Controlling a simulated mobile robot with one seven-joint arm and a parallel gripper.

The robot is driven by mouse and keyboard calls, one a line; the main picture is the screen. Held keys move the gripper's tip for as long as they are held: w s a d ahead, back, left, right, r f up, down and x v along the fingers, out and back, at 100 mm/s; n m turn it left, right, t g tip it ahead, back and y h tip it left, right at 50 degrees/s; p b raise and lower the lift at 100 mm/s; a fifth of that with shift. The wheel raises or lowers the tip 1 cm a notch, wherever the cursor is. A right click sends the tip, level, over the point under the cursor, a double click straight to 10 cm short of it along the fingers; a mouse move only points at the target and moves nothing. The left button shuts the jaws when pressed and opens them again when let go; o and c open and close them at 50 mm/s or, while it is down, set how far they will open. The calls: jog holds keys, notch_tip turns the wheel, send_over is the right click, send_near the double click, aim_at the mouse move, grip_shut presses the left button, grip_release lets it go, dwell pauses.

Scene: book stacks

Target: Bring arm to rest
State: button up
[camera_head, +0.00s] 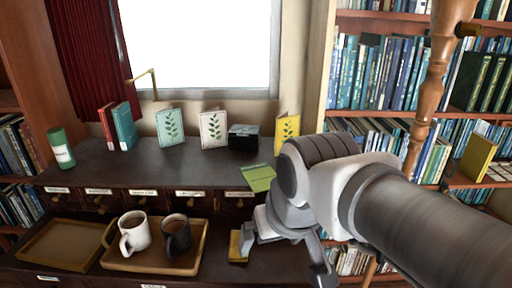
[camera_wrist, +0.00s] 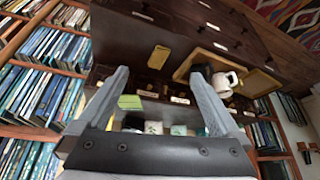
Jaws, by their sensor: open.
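My arm reaches in from the right in the head view, bent over the right end of the dark wooden desk (camera_head: 135,170). My gripper (camera_head: 288,262) points down in front of the desk's drawer row, partly hidden by my own wrist. In the wrist view my gripper (camera_wrist: 158,76) shows two grey fingers spread wide with nothing between them touching. A yellow block-like thing (camera_head: 236,248) lies on the lower ledge just left of the gripper; it also shows beyond the fingertips in the wrist view (camera_wrist: 158,57).
A wooden tray (camera_head: 150,263) holds a white mug (camera_head: 134,233) and a black mug (camera_head: 176,236). A green card (camera_head: 258,178) overhangs the upper shelf edge close to my wrist. Upright cards and a dark box (camera_head: 243,137) stand behind. Bookshelves and a turned wooden post (camera_head: 428,90) are at right.

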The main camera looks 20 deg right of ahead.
jog(key=shift+s+f, duration=0.15)
jog(key=shift+s, duration=1)
notch_tip(320, 180, up, 15)
jog(key=p, duration=1.5)
jog(key=shift+r, duration=0.2)
